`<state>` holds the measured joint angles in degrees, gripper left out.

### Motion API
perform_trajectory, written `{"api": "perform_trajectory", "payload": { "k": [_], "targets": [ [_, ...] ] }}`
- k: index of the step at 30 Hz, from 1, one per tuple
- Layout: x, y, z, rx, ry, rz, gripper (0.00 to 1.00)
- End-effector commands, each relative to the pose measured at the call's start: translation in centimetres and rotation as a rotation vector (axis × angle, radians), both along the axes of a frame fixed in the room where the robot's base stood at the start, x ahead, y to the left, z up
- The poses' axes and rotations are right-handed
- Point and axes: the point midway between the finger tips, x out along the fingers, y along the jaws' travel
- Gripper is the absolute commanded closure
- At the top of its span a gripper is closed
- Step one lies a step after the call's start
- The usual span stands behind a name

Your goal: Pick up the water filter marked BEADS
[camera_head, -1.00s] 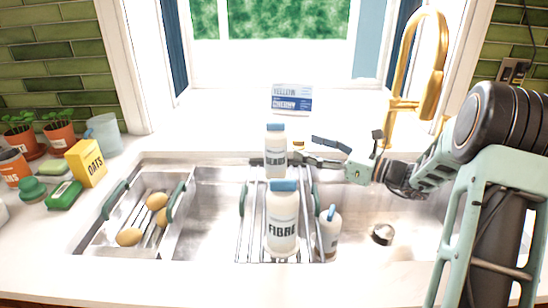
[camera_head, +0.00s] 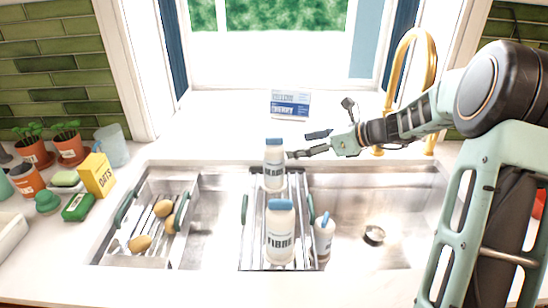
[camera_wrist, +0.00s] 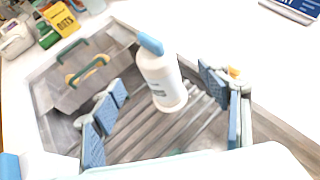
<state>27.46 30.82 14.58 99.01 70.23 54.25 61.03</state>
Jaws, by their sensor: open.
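A white bottle with a blue cap, the water filter whose label seems to read BEADS (camera_head: 274,172), stands upright at the back of the rack over the sink. My gripper (camera_head: 308,145) is open and empty just right of this bottle, at about the height of its upper part. In the wrist view the fingers (camera_wrist: 165,110) are spread wide, and a blue-capped bottle (camera_wrist: 163,82) shows ahead between them. It looks like the same bottle, but its label is too blurred to read there. Contact is not visible.
A larger bottle marked FIBRE (camera_head: 281,242) stands at the rack's front. A smaller blue-capped bottle (camera_head: 324,240) stands to its right, label turned away. A basket with yellowish items (camera_head: 128,215) is left. A box (camera_head: 290,104) stands behind; a gold faucet (camera_head: 428,80) rises right.

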Motion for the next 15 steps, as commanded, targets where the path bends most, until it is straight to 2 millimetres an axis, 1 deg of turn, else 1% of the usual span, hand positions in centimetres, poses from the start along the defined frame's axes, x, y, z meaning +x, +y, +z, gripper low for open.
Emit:
{"api": "perform_trajectory", "payload": {
  "k": [6, 9, 15],
  "targets": [
    [1.5, 2.5, -1.7, -0.002, 0.003, 0.003, 0.31],
    [2.1, 3.5, -2.3, -0.002, 0.002, 0.002, 0.31],
    [2.7, 4.3, -2.8, -0.002, 0.002, 0.000, 0.31]
  ]
}}
